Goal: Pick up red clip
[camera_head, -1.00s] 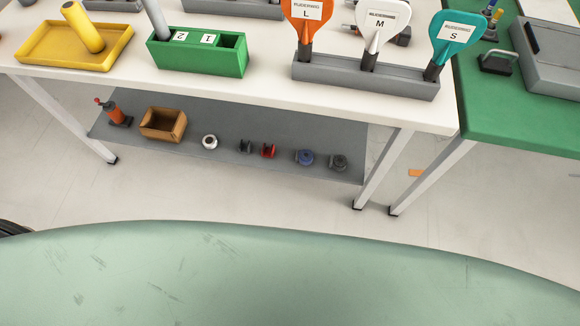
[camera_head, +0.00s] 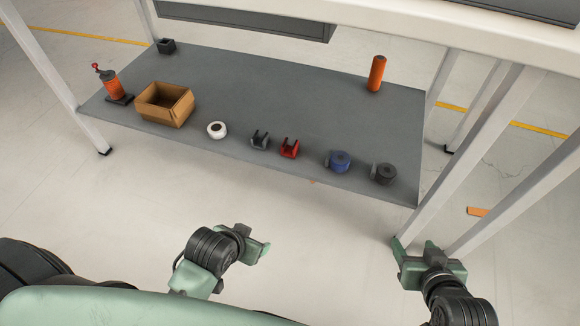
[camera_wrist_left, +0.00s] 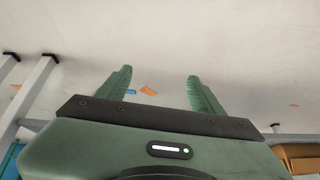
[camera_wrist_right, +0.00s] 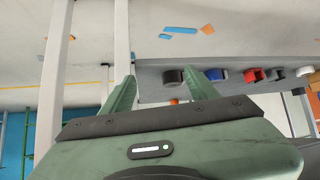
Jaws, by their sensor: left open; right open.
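The red clip (camera_head: 289,149) sits on the grey lower shelf (camera_head: 270,85), near its front edge, just right of a black clip (camera_head: 260,141). It also shows in the right wrist view (camera_wrist_right: 254,75), at the upper right. My left gripper (camera_head: 262,247) is open and empty over the floor in front of the shelf, apart from the clip. Its spread fingers show in the left wrist view (camera_wrist_left: 160,85). My right gripper (camera_head: 415,243) is open and empty in front of the shelf's right corner, close to the table legs. Its fingers also show in the right wrist view (camera_wrist_right: 165,90).
A blue roll (camera_head: 340,161) and a dark roll (camera_head: 386,174) lie right of the clip. A white roll (camera_head: 217,130) and a cardboard box (camera_head: 164,104) are left. The tabletop (camera_head: 440,28) overhangs the shelf. A table leg (camera_head: 463,150) stands at right.

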